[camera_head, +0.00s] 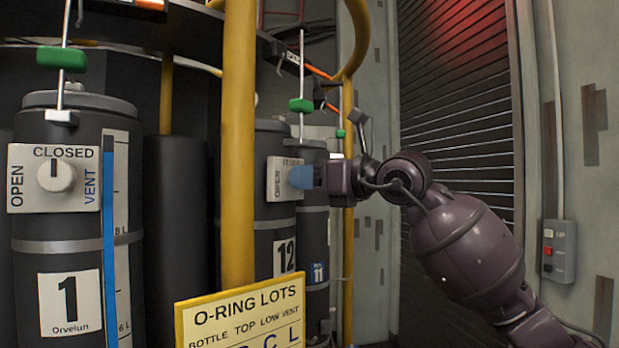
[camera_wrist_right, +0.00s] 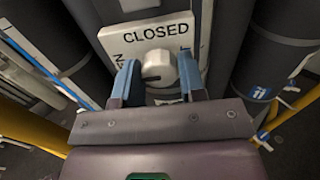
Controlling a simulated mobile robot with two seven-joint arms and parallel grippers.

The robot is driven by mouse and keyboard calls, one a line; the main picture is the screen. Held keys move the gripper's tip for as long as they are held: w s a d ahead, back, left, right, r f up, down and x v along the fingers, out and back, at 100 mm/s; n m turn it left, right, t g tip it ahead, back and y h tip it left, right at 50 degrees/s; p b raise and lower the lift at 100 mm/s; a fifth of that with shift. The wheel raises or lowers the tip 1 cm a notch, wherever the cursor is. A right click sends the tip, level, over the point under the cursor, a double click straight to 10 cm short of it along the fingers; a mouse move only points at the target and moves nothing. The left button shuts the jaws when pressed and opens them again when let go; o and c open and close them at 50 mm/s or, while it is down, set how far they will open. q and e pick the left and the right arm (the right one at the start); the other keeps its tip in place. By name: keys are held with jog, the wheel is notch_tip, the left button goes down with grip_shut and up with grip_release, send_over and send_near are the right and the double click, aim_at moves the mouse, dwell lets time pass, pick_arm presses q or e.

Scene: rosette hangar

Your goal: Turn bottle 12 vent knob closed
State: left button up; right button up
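Bottle 12 (camera_head: 283,225) is a dark upright cylinder behind the yellow post, with a pale vent plate (camera_head: 279,178) near its top. In the right wrist view the plate reads CLOSED (camera_wrist_right: 158,34) along its top, with the OPEN and VENT lettering at its sides partly hidden. The round pale vent knob (camera_wrist_right: 158,68) is at the plate's middle; I cannot tell where its mark points. My right gripper (camera_wrist_right: 158,80) faces the plate, its blue fingers apart on either side of the knob, seemingly not squeezing it. In the head view the right gripper (camera_head: 302,177) hides the knob. My left gripper is not in view.
Bottle 1 (camera_head: 62,260), with its own knob (camera_head: 57,175), stands at the left. A yellow post (camera_head: 239,130) and an O-ring lots sign (camera_head: 240,315) stand in front of bottle 12. Bottle 11 (camera_head: 316,235) is close behind. A shutter (camera_head: 455,90) is at the right.

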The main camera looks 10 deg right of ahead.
jog(key=c, duration=0.5)
jog(key=shift+o, duration=0.3)
pick_arm(q)
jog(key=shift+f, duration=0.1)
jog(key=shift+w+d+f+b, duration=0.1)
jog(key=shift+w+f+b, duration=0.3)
jog(key=shift+b, duration=0.6)
pick_arm(e)
jog(key=shift+m, duration=8.9)
